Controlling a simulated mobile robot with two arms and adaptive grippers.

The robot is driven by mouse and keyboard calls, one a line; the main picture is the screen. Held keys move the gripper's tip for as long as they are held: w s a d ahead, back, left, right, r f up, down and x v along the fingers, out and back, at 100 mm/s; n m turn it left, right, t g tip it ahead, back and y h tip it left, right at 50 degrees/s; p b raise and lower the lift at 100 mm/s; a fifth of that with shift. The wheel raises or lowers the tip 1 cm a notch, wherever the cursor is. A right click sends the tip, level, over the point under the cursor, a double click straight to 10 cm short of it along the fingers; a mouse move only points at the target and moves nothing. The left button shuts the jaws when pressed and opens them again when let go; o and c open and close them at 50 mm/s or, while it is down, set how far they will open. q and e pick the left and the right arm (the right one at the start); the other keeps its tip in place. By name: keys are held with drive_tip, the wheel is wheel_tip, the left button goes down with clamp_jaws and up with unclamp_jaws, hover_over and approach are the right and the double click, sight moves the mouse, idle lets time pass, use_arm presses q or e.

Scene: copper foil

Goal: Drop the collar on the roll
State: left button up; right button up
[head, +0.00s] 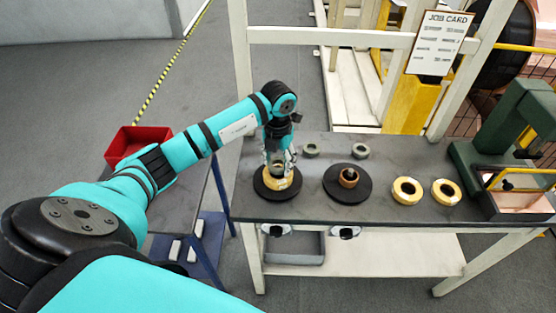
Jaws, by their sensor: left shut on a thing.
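My left gripper (278,164) comes down from above at the left part of the bench. It is shut on a small grey-green piece, the collar, which its fingers mostly hide. Right below is a yellow roll (277,182) on a round black plate (262,193). I cannot tell whether the collar touches the roll. Two grey-green collars, one at the left (311,149) and one at the right (360,150), lie at the back of the bench. My right gripper is not in view.
A green press (506,140) stands at the right end of the dark bench (385,210). A red bin (137,140) is at the left.

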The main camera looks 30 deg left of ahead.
use_arm(q)
drive_tip(key=shift+f+b, duration=0.3)
drive_tip(key=shift+f, duration=0.15)
drive_tip(key=o, duration=1.4)
drive_tip(key=shift+c, duration=0.2)
drive_tip(key=shift+r, duration=0.1)
drive_tip(key=shift+r+p, duration=0.3)
drive_tip(key=shift+p, duration=0.05)
wheel_tip(320, 180, up, 12)
drive_tip(key=b, duration=0.3)
drive_tip(key=shift+r, duration=0.2)
